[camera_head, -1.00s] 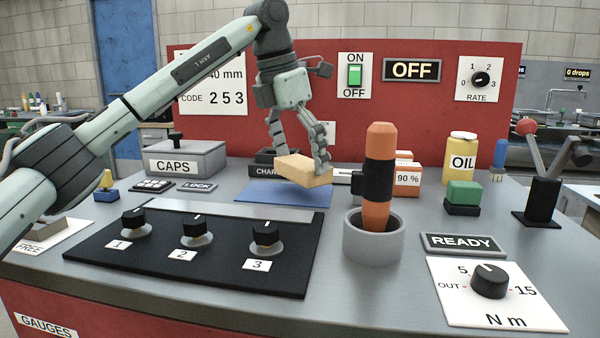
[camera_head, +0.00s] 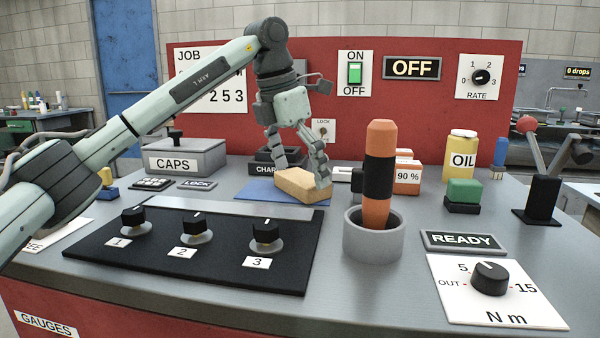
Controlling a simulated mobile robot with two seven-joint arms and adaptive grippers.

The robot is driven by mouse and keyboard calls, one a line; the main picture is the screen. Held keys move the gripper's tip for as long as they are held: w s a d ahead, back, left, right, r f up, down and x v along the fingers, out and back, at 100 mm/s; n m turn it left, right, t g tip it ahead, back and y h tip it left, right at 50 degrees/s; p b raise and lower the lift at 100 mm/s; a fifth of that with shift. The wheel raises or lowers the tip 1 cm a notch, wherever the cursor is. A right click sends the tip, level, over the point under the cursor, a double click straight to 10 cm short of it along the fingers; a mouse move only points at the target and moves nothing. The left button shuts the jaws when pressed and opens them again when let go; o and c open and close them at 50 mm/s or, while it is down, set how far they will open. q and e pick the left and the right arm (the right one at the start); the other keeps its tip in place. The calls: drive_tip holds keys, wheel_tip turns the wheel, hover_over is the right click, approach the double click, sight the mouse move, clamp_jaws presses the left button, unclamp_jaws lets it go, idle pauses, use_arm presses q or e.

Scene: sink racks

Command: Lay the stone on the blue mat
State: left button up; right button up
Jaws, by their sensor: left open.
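The stone (camera_head: 298,187) is a tan block. It lies on the blue mat (camera_head: 254,193), over the mat's right part, with its right end near the mat's edge. My left gripper (camera_head: 301,170) is just above and around the stone, with its fingers spread open. One finger comes down by the stone's right end, the other is above its left side; whether they touch it I cannot tell. My right gripper is not in view.
A black panel with three knobs (camera_head: 195,240) lies in front of the mat. An orange and black tool (camera_head: 380,180) stands in a grey cup (camera_head: 373,240) to the right. The CAPS box (camera_head: 185,160) stands behind left. The red back panel (camera_head: 430,110) rises behind.

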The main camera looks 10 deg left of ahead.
use_arm(q)
drive_tip(key=shift+r, duration=0.5)
drive_tip(key=v, duration=1.1)
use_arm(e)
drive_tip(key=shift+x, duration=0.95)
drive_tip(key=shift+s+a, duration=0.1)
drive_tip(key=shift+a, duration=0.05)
